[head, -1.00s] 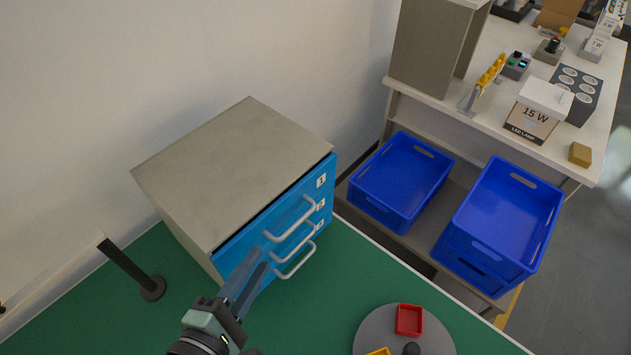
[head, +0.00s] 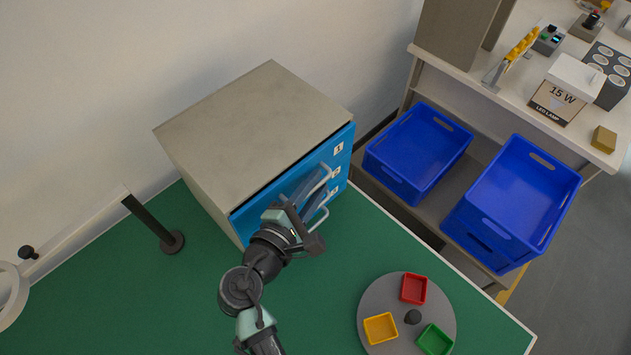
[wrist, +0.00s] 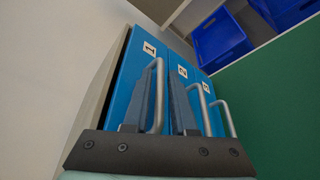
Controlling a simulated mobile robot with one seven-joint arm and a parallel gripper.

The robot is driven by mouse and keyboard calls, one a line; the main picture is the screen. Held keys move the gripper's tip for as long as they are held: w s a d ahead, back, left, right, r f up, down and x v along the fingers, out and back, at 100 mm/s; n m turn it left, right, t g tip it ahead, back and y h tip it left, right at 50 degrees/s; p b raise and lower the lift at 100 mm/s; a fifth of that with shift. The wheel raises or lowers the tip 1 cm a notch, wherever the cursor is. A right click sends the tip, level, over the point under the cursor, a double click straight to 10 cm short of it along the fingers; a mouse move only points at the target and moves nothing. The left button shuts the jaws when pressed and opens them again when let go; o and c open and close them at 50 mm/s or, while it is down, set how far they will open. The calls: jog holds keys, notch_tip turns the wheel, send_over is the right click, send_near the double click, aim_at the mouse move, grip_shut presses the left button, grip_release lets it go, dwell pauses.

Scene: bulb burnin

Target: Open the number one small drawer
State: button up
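The drawer cabinet (head: 250,115) has a grey top and blue fronts with grey bar handles, stacked and labelled 1, 2 and 3. The number one drawer (head: 338,147) is the top one; its front also shows in the wrist view (wrist: 143,60), looking closed or nearly so. The fingers are apart, with a visible gap around the bar. In the head view my gripper (head: 303,190) is at the fronts and partly hides the handles.
A round grey tray (head: 378,298) with red, yellow and green small bins stands on the green table at the front right. A dark post (head: 150,222) stands left of the cabinet. Blue crates (head: 418,150) sit on a shelf to the right. The table before the cabinet is otherwise clear.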

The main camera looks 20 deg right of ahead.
jog(key=shift+w+d, duration=0.1)
jog(key=shift+d, duration=0.05)
jog(key=shift+c, duration=0.3)
grip_shut()
dwell(1.1)
